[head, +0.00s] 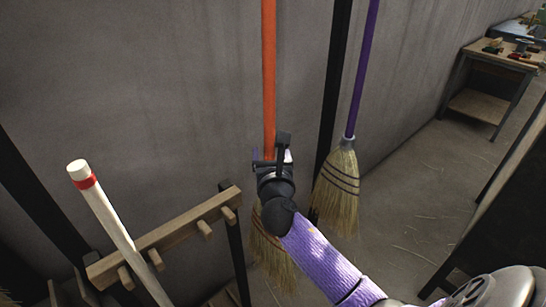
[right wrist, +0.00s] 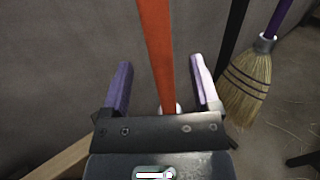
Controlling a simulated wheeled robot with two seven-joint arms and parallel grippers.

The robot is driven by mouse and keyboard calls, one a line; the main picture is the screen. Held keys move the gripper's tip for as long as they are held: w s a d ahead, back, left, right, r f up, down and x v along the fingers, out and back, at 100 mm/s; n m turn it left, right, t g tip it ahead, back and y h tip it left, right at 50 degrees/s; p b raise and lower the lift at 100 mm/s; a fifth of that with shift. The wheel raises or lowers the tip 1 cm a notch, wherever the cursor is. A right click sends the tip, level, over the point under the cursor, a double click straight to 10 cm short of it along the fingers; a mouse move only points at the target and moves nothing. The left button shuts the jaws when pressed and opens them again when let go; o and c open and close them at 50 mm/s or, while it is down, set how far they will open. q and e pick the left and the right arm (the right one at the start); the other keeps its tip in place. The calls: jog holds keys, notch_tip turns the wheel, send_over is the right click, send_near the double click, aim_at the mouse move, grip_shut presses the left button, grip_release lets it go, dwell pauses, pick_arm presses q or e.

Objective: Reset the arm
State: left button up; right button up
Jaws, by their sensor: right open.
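My right gripper (head: 272,155) is in front of the orange-handled broom, near the base of its handle (head: 269,75). In the right wrist view my right gripper (right wrist: 163,88) is open, with one finger on each side of the orange handle (right wrist: 157,45). My left gripper is not in view.
A purple-handled broom (head: 338,185) hangs to the right; it also shows in the right wrist view (right wrist: 247,85). A wooden peg rack (head: 170,235) and a pale pole with a red band (head: 110,215) stand at left. A workbench (head: 490,75) is at far right.

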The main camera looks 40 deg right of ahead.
jog(key=p+v, duration=0.1)
jog(key=v, duration=0.4)
jog(key=s+a+f+m+g+y, duration=0.2)
jog(key=s+f+m+g+y, duration=0.25)
jog(key=f, duration=0.95)
jog(key=s+a+f+m+g+y, duration=0.1)
jog(key=s+a+f+m+g, duration=0.15)
jog(key=s+f+m, duration=0.8)
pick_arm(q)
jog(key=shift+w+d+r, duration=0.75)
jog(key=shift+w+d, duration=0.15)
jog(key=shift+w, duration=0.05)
pick_arm(e)
jog(key=s+a+f+m+g+y, duration=0.1)
jog(key=s+f+m+g, duration=0.3)
jog(key=s, duration=0.9)
jog(key=s+a+f+m+g+y, duration=0.2)
jog(key=s+f+m, duration=0.6)
jog(key=s+f, duration=0.5)
jog(key=shift+s+a+g, duration=0.3)
jog(key=shift+a+g, duration=0.35)
jog(key=shift+g, duration=0.45)
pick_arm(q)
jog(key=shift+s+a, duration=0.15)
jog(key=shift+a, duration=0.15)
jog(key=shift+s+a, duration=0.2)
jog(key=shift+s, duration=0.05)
